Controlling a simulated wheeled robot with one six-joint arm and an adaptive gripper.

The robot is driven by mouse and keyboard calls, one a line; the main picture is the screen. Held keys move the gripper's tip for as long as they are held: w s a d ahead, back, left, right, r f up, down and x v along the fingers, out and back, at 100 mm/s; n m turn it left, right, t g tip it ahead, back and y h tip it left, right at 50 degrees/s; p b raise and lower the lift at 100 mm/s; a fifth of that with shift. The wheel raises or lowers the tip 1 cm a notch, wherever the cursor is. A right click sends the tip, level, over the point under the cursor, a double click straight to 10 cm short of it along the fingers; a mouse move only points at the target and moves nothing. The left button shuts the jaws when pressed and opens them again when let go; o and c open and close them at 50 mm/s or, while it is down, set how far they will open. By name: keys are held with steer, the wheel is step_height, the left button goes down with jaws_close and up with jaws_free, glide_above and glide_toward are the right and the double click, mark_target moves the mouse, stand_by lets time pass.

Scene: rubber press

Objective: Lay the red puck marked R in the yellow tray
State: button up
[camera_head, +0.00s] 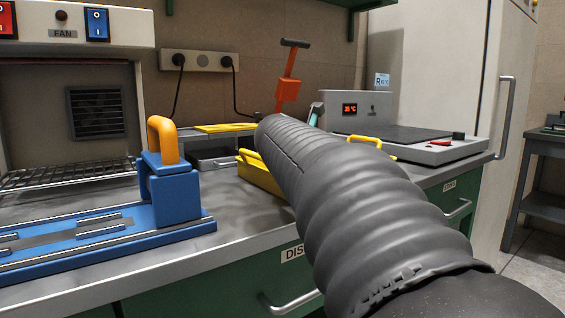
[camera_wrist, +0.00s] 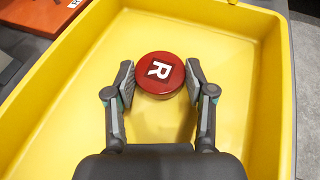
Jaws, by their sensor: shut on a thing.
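The red puck (camera_wrist: 160,75) with a white R on a dark square shows in the wrist view. My gripper (camera_wrist: 160,82) is shut on it, one finger on each side. The puck is over the floor of the yellow tray (camera_wrist: 262,100), inside its walls as seen from above. Whether it touches the floor I cannot tell. In the head view the yellow tray (camera_head: 259,176) sits on the bench, partly hidden by my arm. My gripper and the puck are hidden there.
A blue fixture with an orange handle (camera_head: 163,139) stands on the bench at left. A dark tray (camera_head: 215,163) lies behind. A hot plate (camera_head: 402,142) with a temperature display is at right. In the wrist view an orange-red item with an R label (camera_wrist: 45,30) lies outside the tray.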

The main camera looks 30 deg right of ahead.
steer(key=shift+f, duration=0.2)
steer(key=o, duration=1.3)
steer(key=shift+c, duration=0.2)
steer(key=v, duration=1.1)
steer(key=shift+a+r, duration=0.1)
steer(key=shift+r, duration=0.05)
steer(key=shift+s+a+r, duration=0.15)
steer(key=shift+s+a, duration=0.05)
steer(key=shift+a, duration=0.15)
